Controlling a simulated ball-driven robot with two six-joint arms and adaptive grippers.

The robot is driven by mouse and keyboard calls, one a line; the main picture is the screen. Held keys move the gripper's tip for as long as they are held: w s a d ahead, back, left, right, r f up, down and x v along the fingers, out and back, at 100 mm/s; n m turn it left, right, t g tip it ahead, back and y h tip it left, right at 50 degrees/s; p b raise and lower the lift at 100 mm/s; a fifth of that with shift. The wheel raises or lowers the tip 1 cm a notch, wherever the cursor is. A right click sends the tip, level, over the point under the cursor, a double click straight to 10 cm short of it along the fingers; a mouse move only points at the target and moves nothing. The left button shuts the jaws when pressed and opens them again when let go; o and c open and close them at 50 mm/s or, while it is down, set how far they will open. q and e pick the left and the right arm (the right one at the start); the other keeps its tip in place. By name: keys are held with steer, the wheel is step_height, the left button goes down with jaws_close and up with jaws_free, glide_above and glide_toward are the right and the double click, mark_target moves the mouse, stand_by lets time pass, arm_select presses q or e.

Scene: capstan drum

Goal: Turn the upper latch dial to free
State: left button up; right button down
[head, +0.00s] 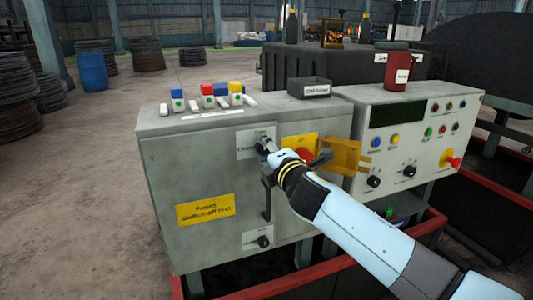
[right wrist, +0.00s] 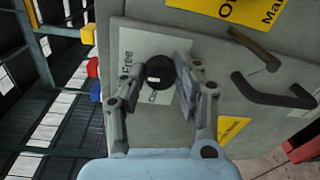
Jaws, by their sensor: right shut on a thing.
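The upper latch dial (right wrist: 160,72) is a round black knob with a small white mark, on a white label plate (head: 252,146) high on the front of the grey cabinet (head: 165,190). In the right wrist view the plate shows the word "Free" beside the dial; the other word is partly hidden. My right gripper (right wrist: 158,86) has its two fingers on either side of the dial and is shut on it. In the head view the right gripper (head: 268,145) covers most of the dial. I cannot tell exactly which way it points. My left gripper is not in view.
Below are a black door handle (head: 266,200) and a lower dial (head: 263,241). A red knob (head: 305,154) and a yellow flap (head: 347,157) stick out close to my right arm. Coloured blocks (head: 208,96) and a grey box (head: 310,88) sit on top.

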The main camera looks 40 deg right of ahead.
steer(key=shift+m, duration=0.3)
stand_by(0.4)
steer(key=c, duration=1)
jaws_free()
steer(key=shift+o, duration=0.2)
steer(key=shift+s, duration=0.1)
steer(key=v, duration=1.2)
steer(key=shift+f, duration=0.2)
